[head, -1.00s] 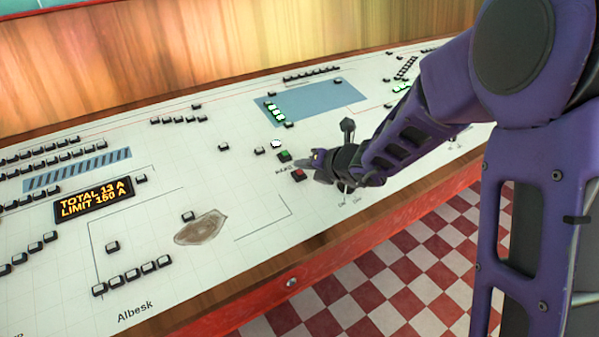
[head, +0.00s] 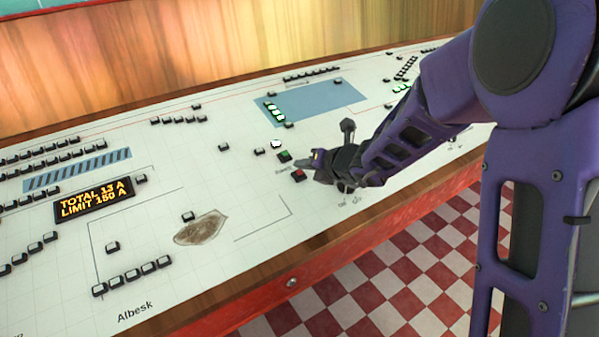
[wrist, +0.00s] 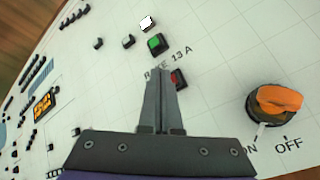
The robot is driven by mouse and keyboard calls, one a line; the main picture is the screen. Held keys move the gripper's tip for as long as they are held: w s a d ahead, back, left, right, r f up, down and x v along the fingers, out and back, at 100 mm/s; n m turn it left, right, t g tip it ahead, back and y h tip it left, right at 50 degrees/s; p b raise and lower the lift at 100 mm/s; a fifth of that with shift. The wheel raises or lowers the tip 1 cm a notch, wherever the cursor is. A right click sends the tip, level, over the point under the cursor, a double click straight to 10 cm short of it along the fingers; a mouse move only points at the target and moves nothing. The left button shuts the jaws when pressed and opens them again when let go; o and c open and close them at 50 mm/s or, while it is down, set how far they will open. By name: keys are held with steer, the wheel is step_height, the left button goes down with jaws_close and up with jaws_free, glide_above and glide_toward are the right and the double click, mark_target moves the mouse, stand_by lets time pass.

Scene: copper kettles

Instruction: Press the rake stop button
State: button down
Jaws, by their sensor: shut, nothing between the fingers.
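A red button (head: 298,174) in a black housing sits on the white sloping panel (head: 260,225). In the wrist view the red button (wrist: 178,79) is beside the label "RAKE 13 A", partly hidden by my fingers. A green button (head: 284,155) lies just beyond it; it also shows in the wrist view (wrist: 156,43). My gripper (head: 307,164) is shut and empty, its tips close beside the red button. In the wrist view the closed fingertips (wrist: 164,74) appear just left of the red button. I cannot tell whether they touch the panel.
An orange rotary knob (wrist: 279,99) marked ON and OFF stands right of the fingers in the wrist view. Several black switches and a lit display (head: 94,200) reading "TOTAL 13 A, LIMIT 150 A" spread across the panel. A wooden edge (head: 235,287) borders its front.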

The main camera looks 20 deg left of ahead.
steer(key=shift+f, duration=0.1)
stand_by(0.3)
steer(key=shift+f, duration=0.35)
steer(key=shift+w+a+f, duration=0.1)
steer(key=shift+f, duration=0.2)
stand_by(0.8)
steer(key=shift+r+p, duration=0.55)
steer(key=shift+r, duration=0.15)
steer(key=r+p, duration=0.2)
steer(key=r, duration=0.1)
steer(key=s+d+r+p, duration=0.1)
steer(key=r+p, duration=0.1)
steer(key=shift+w, duration=0.1)
stand_by(0.8)
